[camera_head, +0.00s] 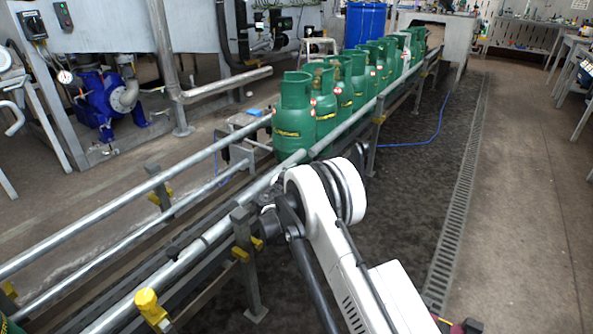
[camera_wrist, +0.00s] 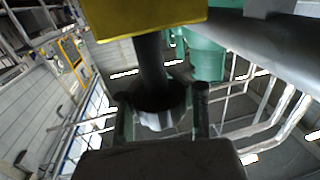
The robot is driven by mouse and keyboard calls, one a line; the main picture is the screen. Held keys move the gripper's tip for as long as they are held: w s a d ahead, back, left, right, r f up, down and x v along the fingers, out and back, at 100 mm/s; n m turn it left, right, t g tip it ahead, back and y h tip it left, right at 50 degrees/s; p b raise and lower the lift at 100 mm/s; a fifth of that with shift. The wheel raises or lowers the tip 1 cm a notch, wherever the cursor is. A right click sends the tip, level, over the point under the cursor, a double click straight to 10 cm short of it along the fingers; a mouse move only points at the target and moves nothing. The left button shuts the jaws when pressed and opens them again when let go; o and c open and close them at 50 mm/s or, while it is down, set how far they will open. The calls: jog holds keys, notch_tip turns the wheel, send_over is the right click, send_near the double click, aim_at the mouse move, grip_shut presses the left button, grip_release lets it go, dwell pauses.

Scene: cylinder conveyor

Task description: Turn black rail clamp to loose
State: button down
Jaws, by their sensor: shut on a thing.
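In the wrist view, the black rail clamp (camera_wrist: 151,62) shows as a dark upright shaft ending in a wider round part between my gripper's fingers. My gripper (camera_wrist: 162,98) is shut on it, one finger on each side. In the head view my gripper (camera_head: 268,212) is at the near guide rail, beside a grey post. My white arm covers much of that spot, so the clamp's turn angle cannot be told. A yellow part (camera_wrist: 150,18) fills the top of the wrist view.
Green gas cylinders (camera_head: 294,115) stand in a row on the conveyor behind the rail. Yellow clamp parts sit on the grey post (camera_head: 243,240), and a yellow knob (camera_head: 148,302) is at the near end. The floor on the right (camera_head: 530,200) is clear.

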jog(key=shift+s+a+f+m+h, duration=0.15)
jog(key=shift+m+h, duration=0.15)
jog(key=shift+h, duration=0.2)
dwell(0.7)
dwell(0.3)
jog(key=c, duration=1.3)
grip_release()
jog(key=shift+r, duration=0.2)
notch_tip(320, 180, up, 10)
jog(key=shift+f, duration=0.1)
